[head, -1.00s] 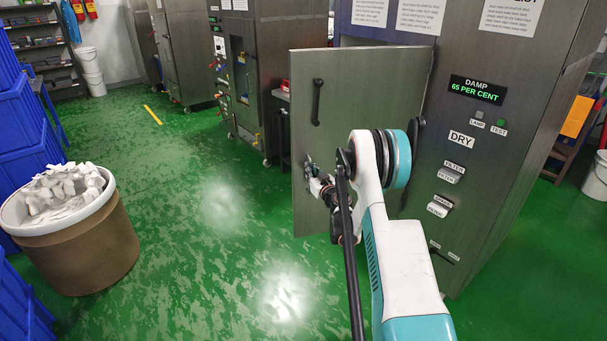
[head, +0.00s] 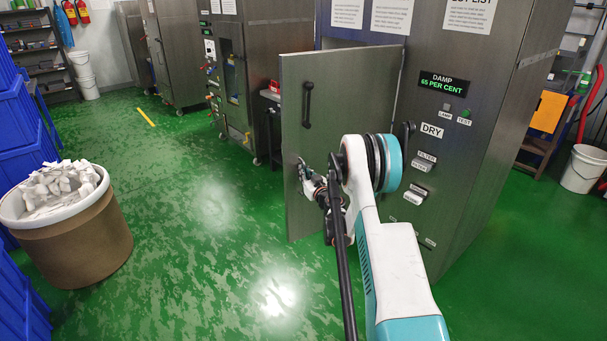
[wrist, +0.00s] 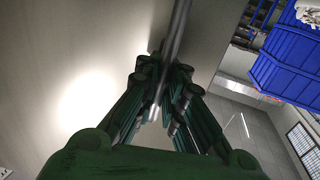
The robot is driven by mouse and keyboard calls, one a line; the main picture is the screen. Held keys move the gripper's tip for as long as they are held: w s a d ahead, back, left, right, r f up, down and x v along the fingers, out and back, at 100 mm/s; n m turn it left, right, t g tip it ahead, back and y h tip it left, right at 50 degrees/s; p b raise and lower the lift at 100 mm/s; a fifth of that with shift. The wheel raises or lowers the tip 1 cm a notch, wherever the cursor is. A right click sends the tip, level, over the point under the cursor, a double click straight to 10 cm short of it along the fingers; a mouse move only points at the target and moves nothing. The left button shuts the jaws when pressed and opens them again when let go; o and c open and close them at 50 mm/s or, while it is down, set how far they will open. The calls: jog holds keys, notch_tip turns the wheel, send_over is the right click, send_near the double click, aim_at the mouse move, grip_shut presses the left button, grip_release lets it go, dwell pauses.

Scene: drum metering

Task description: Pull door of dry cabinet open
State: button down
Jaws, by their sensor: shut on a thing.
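The dry cabinet (head: 450,150) is the tall grey metal cabinet at right. Its grey door (head: 335,100) stands swung out from the front, its free edge to the left. A black handle (head: 308,104) is on the door's upper face. My gripper (head: 304,168) is at the door's lower left, below that handle, and small in the head view. In the wrist view my gripper (wrist: 160,105) has its green fingers closed around a grey metal bar (wrist: 175,45) by the door face (wrist: 70,60). The exact contact is partly hidden by the fingers.
A brown drum (head: 75,240) with white pieces stands at left, beside blue crates (head: 15,125). Other metal cabinets (head: 180,50) line the back. The green floor (head: 200,260) left of the door is clear. A white bucket (head: 583,170) stands at far right.

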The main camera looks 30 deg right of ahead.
jog(key=c, duration=2)
grip_release()
jog(key=shift+a, duration=0.1)
jog(key=shift+o, duration=0.2)
jog(key=shift+s, duration=0.1)
jog(key=s+a, duration=0.1)
jog(key=s, duration=1)
jog(key=shift+s+a, duration=0.3)
jog(key=shift+a, duration=0.1)
jog(key=shift+r, duration=0.1)
